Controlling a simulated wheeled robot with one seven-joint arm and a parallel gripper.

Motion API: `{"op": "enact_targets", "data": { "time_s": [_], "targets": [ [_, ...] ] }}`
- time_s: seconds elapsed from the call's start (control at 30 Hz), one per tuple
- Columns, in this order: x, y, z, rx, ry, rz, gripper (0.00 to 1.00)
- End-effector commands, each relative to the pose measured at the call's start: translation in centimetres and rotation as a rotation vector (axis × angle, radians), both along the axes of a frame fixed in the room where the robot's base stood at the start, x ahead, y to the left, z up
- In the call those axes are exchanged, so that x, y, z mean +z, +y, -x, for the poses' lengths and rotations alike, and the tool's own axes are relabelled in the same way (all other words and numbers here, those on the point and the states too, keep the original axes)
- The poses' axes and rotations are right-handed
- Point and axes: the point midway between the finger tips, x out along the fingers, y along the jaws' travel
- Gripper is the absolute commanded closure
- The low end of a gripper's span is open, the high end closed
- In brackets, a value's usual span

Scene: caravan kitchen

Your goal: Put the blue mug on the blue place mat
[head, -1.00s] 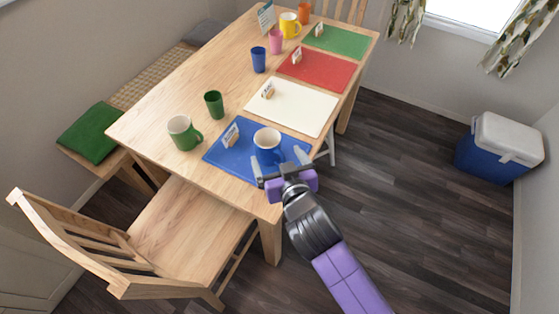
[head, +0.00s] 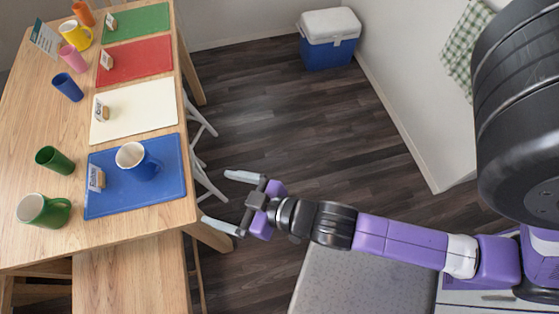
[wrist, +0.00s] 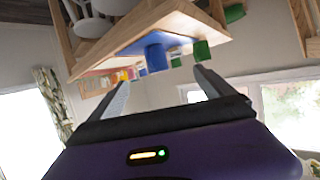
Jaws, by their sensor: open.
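The blue mug (head: 137,160), white inside, stands upright on the blue place mat (head: 105,207) near the mat's upper middle in the head view. My gripper (head: 232,202) is open and empty. It is off the table's right edge, to the right of the mat and apart from the mug. In the wrist view the blue mug (wrist: 157,58) and a strip of the blue mat (wrist: 180,42) show beyond my open fingers (wrist: 160,92).
A name card (head: 96,178) stands on the blue mat. A green mug (head: 43,211) and green cup (head: 54,160) stand left of it. White (head: 150,108), red (head: 150,60) and green (head: 150,22) mats lie farther back. A cooler (head: 329,40) stands on the floor.

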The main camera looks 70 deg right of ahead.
Motion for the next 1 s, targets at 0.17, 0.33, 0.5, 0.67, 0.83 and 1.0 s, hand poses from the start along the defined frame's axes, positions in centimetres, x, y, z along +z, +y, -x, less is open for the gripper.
{"op": "enact_targets", "data": {
  "time_s": [0.17,0.33,0.5,0.67,0.83,1.0],
  "targets": [
    [2.5,-0.7,7.4,0.016,-0.025,-0.001,0.07],
    [5.9,-1.4,12.2,0.011,-0.06,0.005,0.07],
    [8.4,-2.1,14.6,-0.001,-0.084,0.016,0.07],
    [9.2,-2.2,15.2,-0.005,-0.093,0.019,0.07],
    [9.2,-2.2,15.1,-0.005,-0.094,0.019,0.07],
    [9.2,-2.2,15.1,-0.004,-0.093,0.019,0.07]
  ]
}}
